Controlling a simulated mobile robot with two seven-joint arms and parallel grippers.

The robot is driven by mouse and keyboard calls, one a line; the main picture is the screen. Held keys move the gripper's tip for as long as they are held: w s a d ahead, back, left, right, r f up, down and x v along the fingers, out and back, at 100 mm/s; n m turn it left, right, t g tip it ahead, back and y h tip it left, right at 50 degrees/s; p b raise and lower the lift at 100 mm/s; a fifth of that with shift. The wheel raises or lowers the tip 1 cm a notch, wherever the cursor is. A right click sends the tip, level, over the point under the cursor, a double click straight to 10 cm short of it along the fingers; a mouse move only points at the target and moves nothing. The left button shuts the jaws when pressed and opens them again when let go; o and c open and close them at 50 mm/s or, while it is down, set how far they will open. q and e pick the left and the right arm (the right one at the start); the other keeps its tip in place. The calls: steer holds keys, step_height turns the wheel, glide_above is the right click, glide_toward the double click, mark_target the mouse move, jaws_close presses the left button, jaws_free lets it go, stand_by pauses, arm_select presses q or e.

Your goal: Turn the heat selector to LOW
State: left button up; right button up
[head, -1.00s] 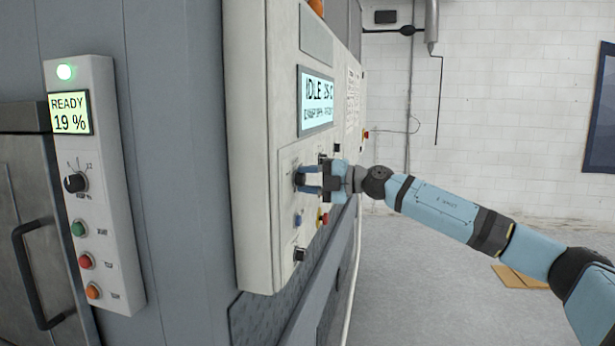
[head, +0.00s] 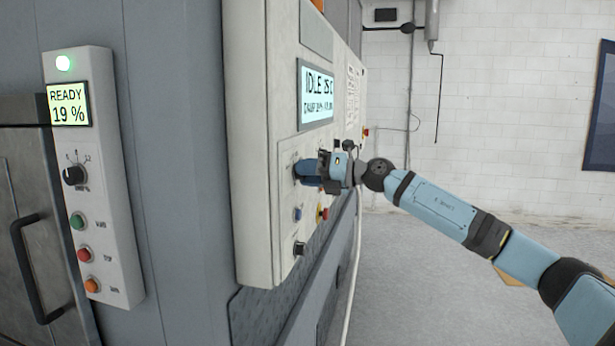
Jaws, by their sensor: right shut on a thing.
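My right gripper (head: 305,170) reaches in from the right and is shut on a black selector knob on the upper part of the white control panel (head: 257,150). Its blue fingers cover nearly all of the knob, so its pointer and setting are hidden. The panel is seen at a steep angle and its labels are too small to read. A second black knob (head: 299,248) sits lower on the panel, apart from the gripper. My left gripper is not in view.
The panel display (head: 316,94) reads IDLE. A blue button (head: 298,214) and a red-and-yellow button (head: 322,211) sit just below my right gripper. A narrower panel (head: 95,180) at left has a READY 19 % screen, a knob and several buttons.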

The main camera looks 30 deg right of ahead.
steer(key=shift+n, duration=0.5)
steer(key=o, duration=0.9)
steer(key=shift+b+v, duration=2.85)
steer(key=shift+v, duration=4.05)
